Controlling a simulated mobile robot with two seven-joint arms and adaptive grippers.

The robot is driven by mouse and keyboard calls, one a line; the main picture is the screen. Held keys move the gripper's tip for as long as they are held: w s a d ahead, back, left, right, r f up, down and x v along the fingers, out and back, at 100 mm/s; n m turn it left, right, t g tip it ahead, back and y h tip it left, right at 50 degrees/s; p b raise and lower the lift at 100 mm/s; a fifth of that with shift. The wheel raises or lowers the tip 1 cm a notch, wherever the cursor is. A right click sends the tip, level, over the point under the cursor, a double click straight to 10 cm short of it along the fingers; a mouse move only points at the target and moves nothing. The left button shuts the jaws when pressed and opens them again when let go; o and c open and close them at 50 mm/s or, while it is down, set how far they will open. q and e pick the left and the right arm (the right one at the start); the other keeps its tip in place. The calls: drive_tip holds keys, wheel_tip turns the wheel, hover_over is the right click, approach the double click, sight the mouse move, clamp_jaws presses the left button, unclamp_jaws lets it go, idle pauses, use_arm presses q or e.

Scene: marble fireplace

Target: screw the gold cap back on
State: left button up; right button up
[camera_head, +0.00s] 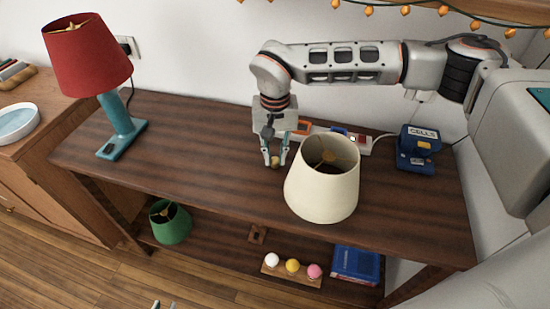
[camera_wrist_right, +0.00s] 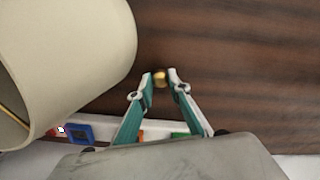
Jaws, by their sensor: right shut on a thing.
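The gold cap (camera_head: 275,162) is small and round, held between the fingertips of my right gripper (camera_head: 275,159), which is shut on it just above the dark wooden table. The cap also shows in the right wrist view (camera_wrist_right: 160,79), between the two teal fingers. A cream lampshade (camera_head: 318,192) is just to the right of the gripper, with a gold fitting inside its open top; its base is hidden. A red-shaded lamp (camera_head: 88,55) on a teal base stands at the table's left end, with gold at its top. Only the tips of my left gripper (camera_head: 163,305) show at the bottom edge.
A white power strip (camera_head: 380,142) with plugs lies behind the cream shade, and a blue box (camera_head: 417,150) stands at right. The shelf below holds a green shade (camera_head: 170,222), several coloured balls and a blue book (camera_head: 355,264). The middle-left tabletop (camera_head: 200,150) is clear.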

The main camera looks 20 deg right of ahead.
sight(275, 159)
wheel_tip(275, 159, up, 5)
drive_tip(key=p, duration=0.3)
drive_tip(key=shift+r, duration=0.1)
wheel_tip(275, 159, up, 5)
drive_tip(key=p, duration=0.3)
drive_tip(key=shift+p, duration=0.35)
